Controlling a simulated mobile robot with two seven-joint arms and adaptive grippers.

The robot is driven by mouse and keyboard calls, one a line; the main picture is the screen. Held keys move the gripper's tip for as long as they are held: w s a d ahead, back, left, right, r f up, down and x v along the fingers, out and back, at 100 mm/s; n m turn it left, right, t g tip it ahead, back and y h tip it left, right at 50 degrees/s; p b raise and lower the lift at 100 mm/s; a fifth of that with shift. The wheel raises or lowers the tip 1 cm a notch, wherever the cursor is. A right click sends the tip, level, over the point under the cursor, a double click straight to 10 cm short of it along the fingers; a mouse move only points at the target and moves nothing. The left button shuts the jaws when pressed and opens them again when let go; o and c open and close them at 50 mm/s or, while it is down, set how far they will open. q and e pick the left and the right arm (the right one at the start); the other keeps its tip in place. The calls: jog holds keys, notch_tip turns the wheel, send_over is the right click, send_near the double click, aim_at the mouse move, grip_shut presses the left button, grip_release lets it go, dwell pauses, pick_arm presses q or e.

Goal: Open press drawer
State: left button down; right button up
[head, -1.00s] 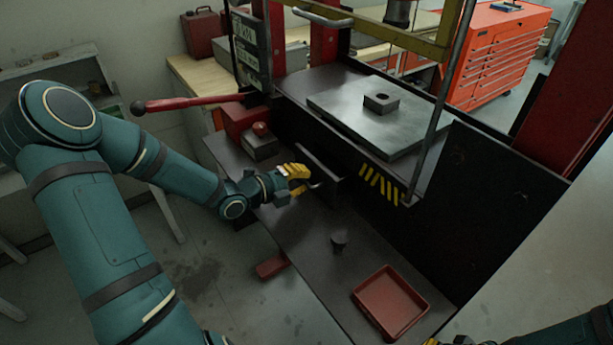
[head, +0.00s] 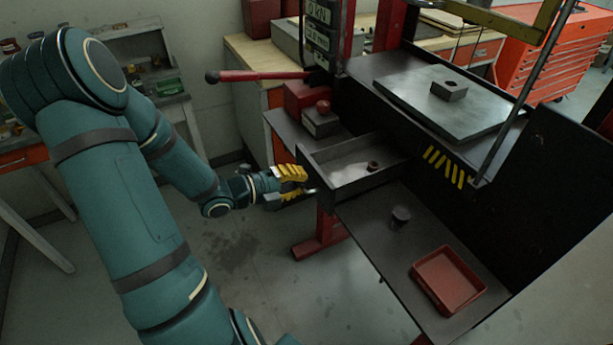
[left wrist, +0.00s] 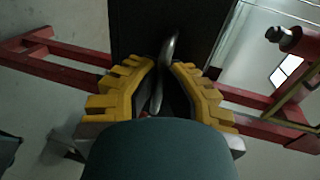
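The press drawer (head: 345,183) is a dark open-topped box, pulled out of the press towards the left, with a small dark round part (head: 373,166) inside. My left gripper (head: 303,184), with yellow fingers, is at the drawer's front. In the left wrist view, the fingertips (left wrist: 165,68) come close together around the curved metal handle (left wrist: 169,45). The dark drawer front (left wrist: 138,30) lies just beyond. The exact contact between fingers and handle is partly hidden. My right gripper is out of view.
A red tray (head: 447,281) and a dark cylinder (head: 400,217) sit on the lower shelf (head: 385,245). A red lever (head: 260,76) sticks out left above the drawer. A metal block (head: 449,90) rests on the press plate (head: 430,105). Floor left of the drawer is clear.

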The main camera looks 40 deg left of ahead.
pick_arm(q)
jog(key=shift+s+a, duration=0.1)
jog(key=c, duration=1.1)
grip_release()
jog(key=shift+o, duration=0.2)
jog(key=shift+s, duration=0.1)
jog(key=v, duration=1.2)
